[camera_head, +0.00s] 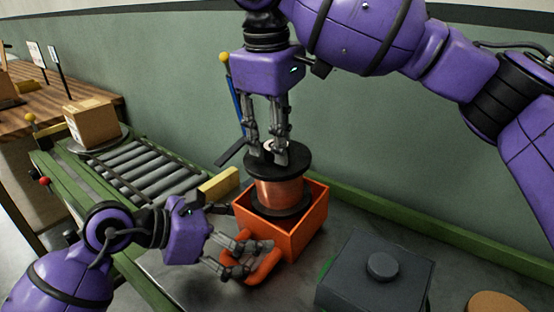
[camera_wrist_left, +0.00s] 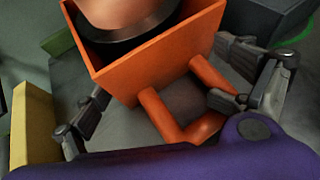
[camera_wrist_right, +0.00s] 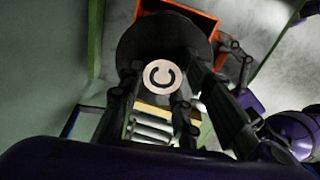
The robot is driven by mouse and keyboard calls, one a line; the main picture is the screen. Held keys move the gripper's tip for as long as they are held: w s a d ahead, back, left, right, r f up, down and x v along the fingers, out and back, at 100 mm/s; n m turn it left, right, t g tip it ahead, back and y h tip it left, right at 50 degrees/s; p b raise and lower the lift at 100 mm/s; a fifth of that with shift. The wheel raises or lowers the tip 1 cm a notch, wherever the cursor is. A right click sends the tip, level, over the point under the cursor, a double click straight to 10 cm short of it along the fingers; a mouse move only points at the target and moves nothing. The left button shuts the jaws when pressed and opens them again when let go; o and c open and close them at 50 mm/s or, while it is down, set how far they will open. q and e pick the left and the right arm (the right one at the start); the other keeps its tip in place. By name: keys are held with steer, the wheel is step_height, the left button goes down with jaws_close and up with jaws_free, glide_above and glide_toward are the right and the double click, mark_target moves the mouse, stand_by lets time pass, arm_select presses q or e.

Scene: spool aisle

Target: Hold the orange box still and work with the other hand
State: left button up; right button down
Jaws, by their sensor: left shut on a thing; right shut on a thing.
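The orange box (camera_head: 306,225) stands open-topped on the grey bench, with a loop handle (camera_head: 268,268) on its near side. My left gripper (camera_head: 238,262) is shut on this handle, which also shows in the left wrist view (camera_wrist_left: 185,132). A spool of copper wire (camera_head: 280,192) with black flanges is upright over the box, its lower flange within the box opening. Whether it touches the box floor is hidden. My right gripper (camera_head: 268,156) points down and is shut on the spool's top hub. The hub's pale end with a "C" (camera_wrist_right: 161,76) shows between the fingers.
A yellow block (camera_head: 220,185) lies behind the box, near a roller conveyor (camera_head: 150,172) with a cardboard box (camera_head: 92,122). A dark grey case with a round knob (camera_head: 380,266) stands to the right, with a tan disc (camera_head: 496,302) beyond. The green wall is close behind.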

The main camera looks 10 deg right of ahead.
arm_select(q)
steer(key=shift+s+a+f+y, duration=0.1)
steer(key=shift+a+f+y, duration=0.05)
steer(key=shift+f, duration=0.35)
steer(key=shift+s+a+f+y, duration=0.1)
steer(key=shift+f+y, duration=0.05)
steer(key=shift+f, duration=0.3)
arm_select(e)
step_height(320, 180, up, 2)
steer(key=shift+w+d+r, duration=0.1)
steer(key=shift+d, duration=0.05)
arm_select(q)
steer(key=o, duration=0.5)
steer(key=shift+o, duration=0.2)
steer(key=p+v, duration=0.1)
steer(key=v, duration=0.3)
steer(key=p+v, duration=0.1)
steer(key=v, duration=0.3)
steer(key=shift+w+r, duration=0.2)
steer(key=shift+r, duration=0.05)
arm_select(e)
step_height(320, 180, up, 2)
steer(key=shift+r, duration=0.2)
arm_select(q)
steer(key=shift+s+a+r, duration=0.1)
steer(key=shift+a+r, duration=0.05)
steer(key=shift+a, duration=0.15)
arm_select(e)
steer(key=shift+a, duration=0.2)
